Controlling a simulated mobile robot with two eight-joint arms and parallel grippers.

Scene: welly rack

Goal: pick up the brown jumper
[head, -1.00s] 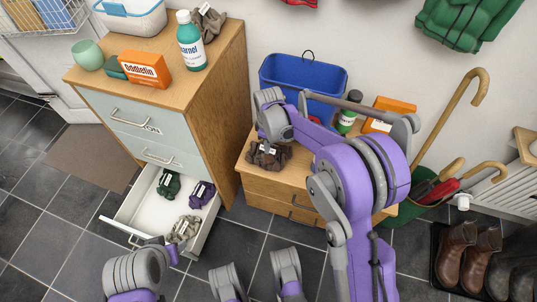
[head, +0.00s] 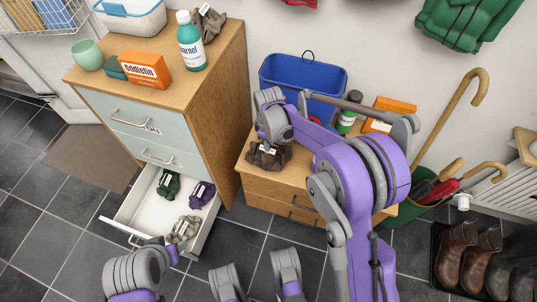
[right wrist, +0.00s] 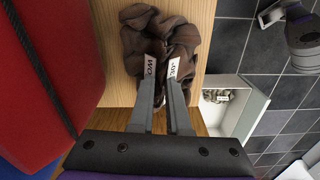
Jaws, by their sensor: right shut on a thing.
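The brown jumper (head: 263,160) lies crumpled on the near left part of the low wooden cabinet top (head: 246,170). It also shows in the right wrist view (right wrist: 180,36). My right gripper (head: 268,147) reaches down onto it from above. In the right wrist view its two fingers (right wrist: 161,68) are close together with brown cloth between and around them, so it is shut on the jumper. I cannot tell any gap between jumper and wood.
A blue bin (head: 290,75), a dark bottle (head: 347,118) and an orange box (head: 395,106) stand behind on the low cabinet. Brown boots (head: 455,248) stand at the lower right.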

